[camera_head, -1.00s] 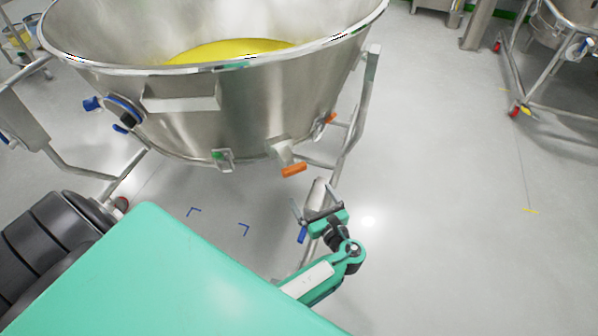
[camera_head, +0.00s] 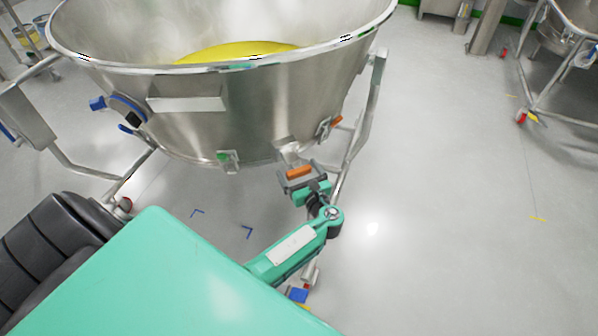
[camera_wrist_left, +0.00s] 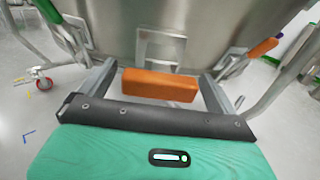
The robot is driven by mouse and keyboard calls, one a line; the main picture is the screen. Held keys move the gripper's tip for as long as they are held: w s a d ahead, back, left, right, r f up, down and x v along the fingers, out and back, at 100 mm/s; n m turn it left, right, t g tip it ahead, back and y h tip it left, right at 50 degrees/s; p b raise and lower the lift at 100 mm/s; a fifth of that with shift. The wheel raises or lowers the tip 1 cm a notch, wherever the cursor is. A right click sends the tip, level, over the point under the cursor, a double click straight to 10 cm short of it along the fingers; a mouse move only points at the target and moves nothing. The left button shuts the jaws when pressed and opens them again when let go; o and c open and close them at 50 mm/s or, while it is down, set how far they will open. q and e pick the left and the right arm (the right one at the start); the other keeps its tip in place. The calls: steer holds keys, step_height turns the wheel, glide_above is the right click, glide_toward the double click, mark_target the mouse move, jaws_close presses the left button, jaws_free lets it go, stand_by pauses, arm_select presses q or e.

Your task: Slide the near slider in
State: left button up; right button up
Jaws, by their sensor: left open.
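The near slider has an orange grip (camera_head: 299,172) under the lower rim of the steel bowl (camera_head: 250,110). In the left wrist view the orange grip (camera_wrist_left: 160,86) lies crosswise, with a steel bracket (camera_wrist_left: 160,50) behind it on the bowl wall. My left gripper (camera_head: 297,167) is open, and its fingers (camera_wrist_left: 160,78) stand on either side of the orange grip, with gaps visible at both ends. My right gripper is not in view.
A second orange handle (camera_head: 336,121) and a green-tabbed latch (camera_head: 228,158) sit along the bowl's lower edge. A steel frame leg (camera_head: 366,110) stands close to the right of my gripper. The floor (camera_head: 450,230) to the right is clear.

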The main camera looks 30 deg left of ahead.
mark_target(295, 165)
arm_select(q)
steer(key=c, duration=1.4)
steer(key=x, duration=0.4)
steer(key=shift+w+a, duration=0.15)
steer(key=shift+a, duration=0.1)
steer(key=shift+r, duration=0.1)
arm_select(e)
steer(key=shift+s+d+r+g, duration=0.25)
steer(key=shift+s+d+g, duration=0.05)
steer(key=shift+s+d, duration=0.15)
arm_select(q)
steer(key=o, duration=1.2)
steer(key=shift+c, duration=0.2)
steer(key=shift+o, duration=1.2)
steer(key=shift+a, duration=0.1)
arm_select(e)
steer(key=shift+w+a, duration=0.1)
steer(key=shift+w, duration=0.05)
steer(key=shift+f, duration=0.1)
